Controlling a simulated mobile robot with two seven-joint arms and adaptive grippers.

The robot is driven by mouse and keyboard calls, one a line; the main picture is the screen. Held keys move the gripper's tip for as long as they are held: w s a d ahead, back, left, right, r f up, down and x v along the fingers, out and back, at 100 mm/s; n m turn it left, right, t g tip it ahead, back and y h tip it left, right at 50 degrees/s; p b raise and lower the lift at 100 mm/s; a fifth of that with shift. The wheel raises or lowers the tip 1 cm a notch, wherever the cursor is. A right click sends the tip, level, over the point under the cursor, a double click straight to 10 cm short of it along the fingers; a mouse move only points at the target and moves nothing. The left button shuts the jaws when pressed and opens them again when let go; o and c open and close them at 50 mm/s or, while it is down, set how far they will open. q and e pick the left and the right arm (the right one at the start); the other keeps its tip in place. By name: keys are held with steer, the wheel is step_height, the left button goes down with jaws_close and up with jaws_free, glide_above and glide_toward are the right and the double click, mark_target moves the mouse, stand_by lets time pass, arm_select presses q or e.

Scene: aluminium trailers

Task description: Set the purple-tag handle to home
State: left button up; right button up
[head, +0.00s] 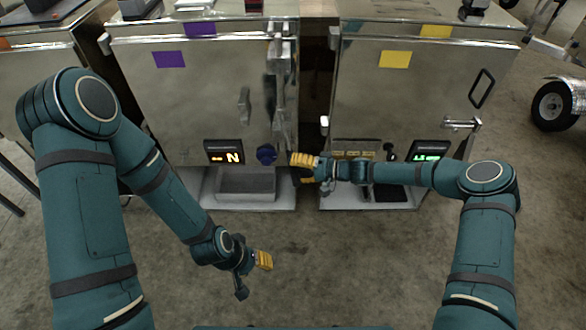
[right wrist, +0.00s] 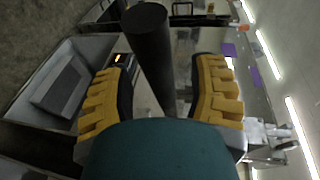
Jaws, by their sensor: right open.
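The purple-tag machine is the steel cabinet (head: 205,110) at left centre in the head view, with purple tags (head: 170,59) on its front and top edge. Its small display (head: 224,152) shows an orange N. A dark blue knob (head: 266,155) sits at its lower right. My right gripper (head: 303,169) is open just right of that knob, pointing left. In the right wrist view, a dark round bar (right wrist: 155,55), apparently the handle, runs between the open fingers (right wrist: 160,90); contact cannot be told. My left gripper (head: 255,265) hangs low over the floor, away from the cabinets.
A yellow-tagged cabinet (head: 425,90) with a green display (head: 430,151) stands to the right, behind my right forearm. A dark gap separates the cabinets. A grey tray (head: 246,184) sits under the purple-tag cabinet. The concrete floor (head: 330,275) in front is clear.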

steer(key=shift+w+a, duration=0.1)
steer(key=shift+a, duration=0.4)
jaws_close()
steer(key=shift+a+f, duration=0.1)
